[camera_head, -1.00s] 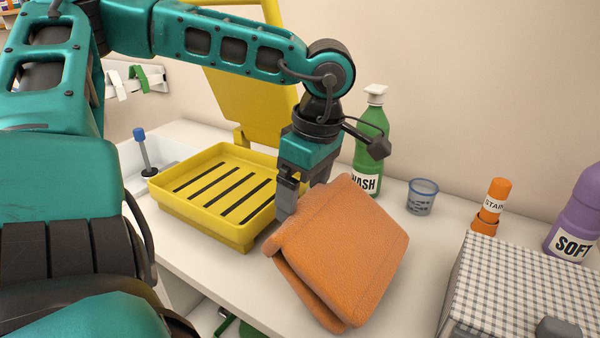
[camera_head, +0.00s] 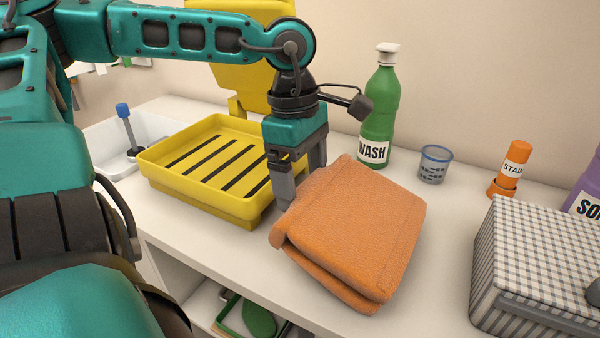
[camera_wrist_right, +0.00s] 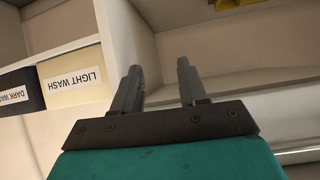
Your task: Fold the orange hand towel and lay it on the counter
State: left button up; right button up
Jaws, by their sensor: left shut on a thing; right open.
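The orange hand towel (camera_head: 352,232) is folded into a thick, layered bundle at the middle of the counter (camera_head: 215,262) in the head view. It tilts, with its left edge at my left gripper. My left gripper (camera_head: 298,190) points down and is shut on that left edge of the towel; its fingertips are partly hidden by the cloth. Whether the towel's underside fully touches the counter is hard to tell. My right gripper (camera_wrist_right: 160,88) shows only in the right wrist view. It is open and empty, with its fingers apart in front of pale shelving.
A yellow tray (camera_head: 165,190) stands left of the towel. Behind it are a green WASH bottle (camera_head: 378,115) and a small blue cup (camera_head: 434,165). A STAIN stick (camera_head: 514,165) and a checked box (camera_head: 535,262) stand right. A LIGHT WASH bin (camera_wrist_right: 75,82) sits on shelving.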

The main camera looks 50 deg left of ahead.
dwell(0.4)
pick_arm(q)
jog(key=o, duration=1.4)
notch_tip(320, 180, up, 13)
jog(key=a+p, duration=0.1)
jog(key=p, duration=0.2)
jog(key=shift+s+a, duration=0.15)
jog(key=shift+s, duration=0.05)
jog(key=shift+s+f, duration=0.1)
jog(key=shift+f, duration=0.05)
